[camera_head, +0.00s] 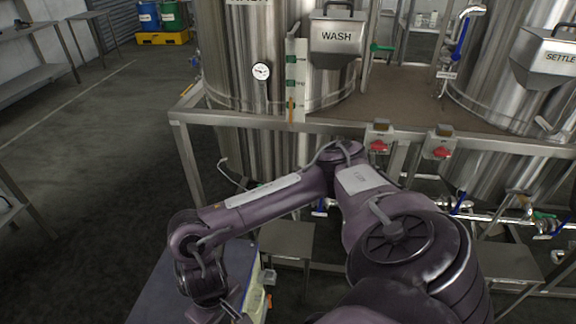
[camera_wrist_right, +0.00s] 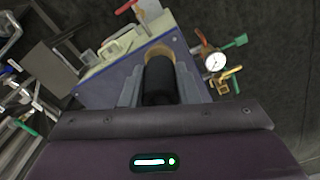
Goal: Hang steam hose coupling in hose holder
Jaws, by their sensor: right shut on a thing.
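In the right wrist view, my right gripper (camera_wrist_right: 160,88) is shut on a black cylindrical piece (camera_wrist_right: 159,82), which I take for the steam hose coupling. A tan, brass-like ring (camera_wrist_right: 155,52) shows at its far end. In the head view my right arm reaches left and bends down at the lower left. Its gripper is cut off or hidden near the bottom edge there. I cannot pick out the hose holder for certain in either view. My left gripper is not in view.
A blue-grey cabinet (camera_head: 180,285) stands below my right wrist; its pale side (camera_wrist_right: 105,60) shows in the wrist view. A dial gauge (camera_wrist_right: 215,62) with coloured handles is right of the gripper. Steel WASH (camera_head: 235,60) and SETTLE tanks (camera_head: 490,60) stand behind a frame rail (camera_head: 240,120).

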